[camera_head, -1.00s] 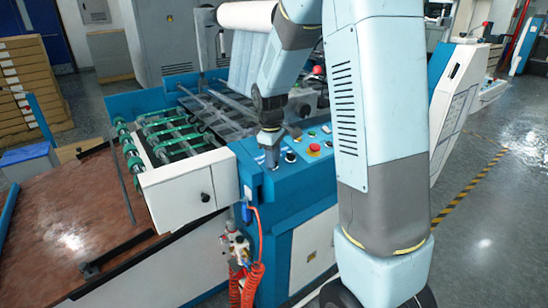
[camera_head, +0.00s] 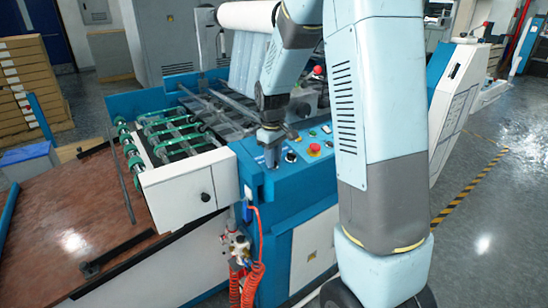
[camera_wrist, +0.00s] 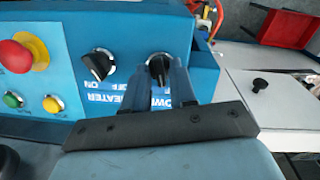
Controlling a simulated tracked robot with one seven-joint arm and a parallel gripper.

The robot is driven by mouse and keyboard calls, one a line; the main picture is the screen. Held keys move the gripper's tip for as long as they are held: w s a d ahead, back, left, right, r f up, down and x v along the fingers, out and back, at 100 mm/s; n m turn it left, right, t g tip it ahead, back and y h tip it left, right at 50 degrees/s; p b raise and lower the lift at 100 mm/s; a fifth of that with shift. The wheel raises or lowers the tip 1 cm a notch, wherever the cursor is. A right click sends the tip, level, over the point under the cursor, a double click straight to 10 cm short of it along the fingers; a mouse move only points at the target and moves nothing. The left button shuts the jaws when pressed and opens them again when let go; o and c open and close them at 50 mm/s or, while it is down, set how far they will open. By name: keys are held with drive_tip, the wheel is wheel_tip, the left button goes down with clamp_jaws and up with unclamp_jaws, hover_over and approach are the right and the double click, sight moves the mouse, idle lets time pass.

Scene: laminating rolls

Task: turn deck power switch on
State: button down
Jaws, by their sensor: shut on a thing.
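A black rotary switch (camera_wrist: 158,68) with a partly covered label ending in "OWER" sits at the edge of the blue control panel (camera_wrist: 120,25). My gripper (camera_wrist: 158,78) points down at it in the wrist view, with its fingers on either side of the knob, shut on it. The fingers hide part of the knob and label, so I cannot tell its exact setting. In the head view my gripper (camera_head: 270,158) reaches down to the near left end of the panel, and the switch is hidden there.
Next to it is a black heater knob (camera_wrist: 98,64). Farther along are a red emergency button (camera_wrist: 22,53), a green button (camera_wrist: 12,99) and a yellow button (camera_wrist: 53,104). A white cabinet (camera_head: 190,190) with a black knob stands left of the panel.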

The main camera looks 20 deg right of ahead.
drive_tip(key=m, duration=0.4)
drive_tip(key=shift+w+d+m+y, duration=0.1)
drive_tip(key=shift+d+m+y, duration=0.05)
drive_tip(key=shift+m+y, duration=0.65)
drive_tip(key=shift+m, duration=1.4)
drive_tip(key=c, duration=1.2)
unclamp_jaws()
drive_tip(key=shift+r, duration=0.1)
wheel_tip(320, 180, up, 13)
drive_tip(key=d, duration=0.1)
drive_tip(key=shift+d+r, duration=0.2)
drive_tip(key=shift+d, duration=0.05)
